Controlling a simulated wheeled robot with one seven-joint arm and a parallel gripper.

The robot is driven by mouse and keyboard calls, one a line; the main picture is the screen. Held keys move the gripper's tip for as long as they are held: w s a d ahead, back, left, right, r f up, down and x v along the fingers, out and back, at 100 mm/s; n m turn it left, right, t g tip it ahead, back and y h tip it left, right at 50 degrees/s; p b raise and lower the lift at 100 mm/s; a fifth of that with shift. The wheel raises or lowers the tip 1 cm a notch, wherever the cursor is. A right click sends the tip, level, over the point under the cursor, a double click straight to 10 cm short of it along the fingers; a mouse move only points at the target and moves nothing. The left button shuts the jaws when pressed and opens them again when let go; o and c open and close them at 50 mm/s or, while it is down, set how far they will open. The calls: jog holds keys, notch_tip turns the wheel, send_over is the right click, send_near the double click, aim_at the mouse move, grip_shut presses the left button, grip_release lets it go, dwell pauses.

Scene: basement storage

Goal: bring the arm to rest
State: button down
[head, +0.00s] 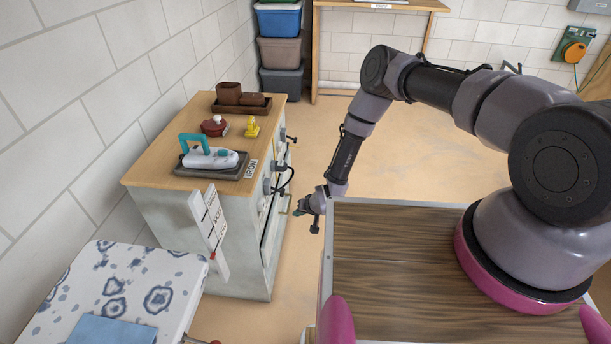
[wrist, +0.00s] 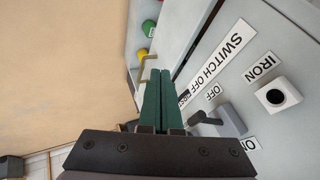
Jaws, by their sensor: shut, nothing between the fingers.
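My arm (head: 345,160) reaches out from its base on the right and bends down at the left edge of my wooden deck. My gripper (head: 314,227) hangs low, in front of the cabinet (head: 185,240) and apart from it in the head view. In the wrist view its two dark green fingers (wrist: 160,75) lie together, with nothing between them. Beyond them in the wrist view is the cabinet's front panel with a grey lever switch (wrist: 205,119), a white socket (wrist: 278,96) and IRON, OFF and SWITCH OFF labels.
On the cabinet stand an iron (head: 208,157) on a dark tray, a red round object (head: 214,127), a yellow object (head: 252,128) and a brown tray with pots (head: 240,107). An ironing board (head: 150,262) is at lower left. Stacked bins (head: 279,52) stand behind. Floor beyond is clear.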

jog(key=w+d+r, duration=0.2)
jog(key=w+r, duration=0.5)
jog(key=r, duration=0.4)
jog(key=w+d+r, duration=0.2)
jog(key=w+r, duration=0.5)
jog(key=r, duration=0.4)
jog(key=d+r+h, duration=0.1)
jog(key=d+r, duration=0.3)
jog(key=r, duration=0.5)
jog(key=w+d+r+t+h, duration=0.1)
jog(key=d+r, duration=0.3)
jog(key=r, duration=0.6)
jog(key=d+r+h, duration=0.1)
jog(key=d+r, duration=0.3)
jog(key=r, duration=0.5)
jog(key=s+d+r+m, duration=0.2)
jog(key=s+d+r, duration=0.45)
jog(key=r, duration=0.35)
jog(key=s+d+r+m, duration=0.1)
jog(key=s+d+r, duration=0.55)
jog(key=r, duration=0.35)
jog(key=s+d+r+m, duration=0.1)
jog(key=s+d+r, duration=0.1)
jog(key=s, duration=0.8)
jog(key=s+d+r+m+t, duration=0.1)
jog(key=s+d+r, duration=0.2)
jog(key=s, duration=0.7)
jog(key=shift+r+h, duration=0.3)
jog(key=shift+r, duration=0.25)
